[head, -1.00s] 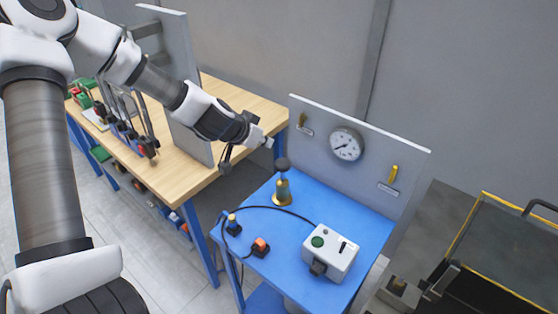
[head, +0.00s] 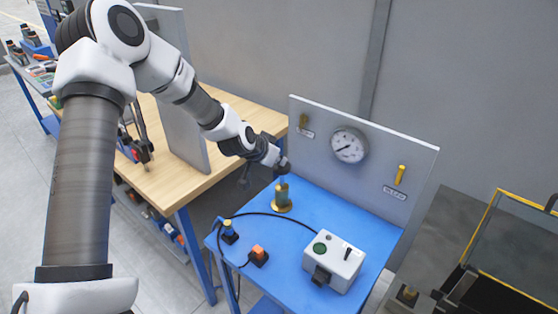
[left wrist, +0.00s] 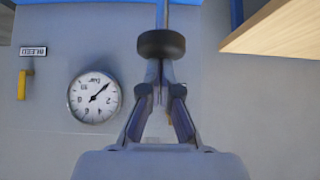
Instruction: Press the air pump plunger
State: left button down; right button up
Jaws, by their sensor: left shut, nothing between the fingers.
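The air pump (head: 282,196) is a small brass-coloured cylinder standing on the blue table, with a thin rod and a dark round plunger knob (head: 285,166) on top. The knob also shows in the left wrist view (left wrist: 161,43), with the rod running up from it in that picture. My left gripper (head: 279,162) is shut and empty, its fingertips close beside the knob. In the left wrist view my left gripper (left wrist: 161,75) points at the knob and its tips overlap it; I cannot tell whether they touch. My right gripper is not in view.
The grey panel (head: 320,125) behind the pump carries a round gauge (head: 348,146) and a yellow bleed lever (head: 400,175). A white control box (head: 333,260) and two small switches sit on the blue table (head: 370,222). A wooden bench (head: 185,190) stands left.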

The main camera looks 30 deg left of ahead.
pick_arm(q)
notch_tip(320, 180, down, 6)
jog(key=b, duration=0.4)
jog(key=shift+s, duration=0.1)
jog(key=shift+s+d+r, duration=0.1)
jog(key=shift+s+r, duration=0.05)
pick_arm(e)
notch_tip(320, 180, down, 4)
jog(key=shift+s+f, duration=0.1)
pick_arm(q)
jog(key=r+p, duration=0.2)
jog(key=r, duration=0.1)
jog(key=r+p, duration=0.1)
jog(key=r, duration=0.1)
jog(key=shift+w+r+p, duration=0.1)
jog(key=shift+w+p, duration=0.2)
jog(key=shift+p, duration=0.1)
jog(key=p+v, duration=0.4)
jog(key=v, duration=0.5)
jog(key=shift+s, duration=0.45)
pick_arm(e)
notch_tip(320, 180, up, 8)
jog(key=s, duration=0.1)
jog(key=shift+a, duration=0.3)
pick_arm(q)
jog(key=shift+w, duration=0.1)
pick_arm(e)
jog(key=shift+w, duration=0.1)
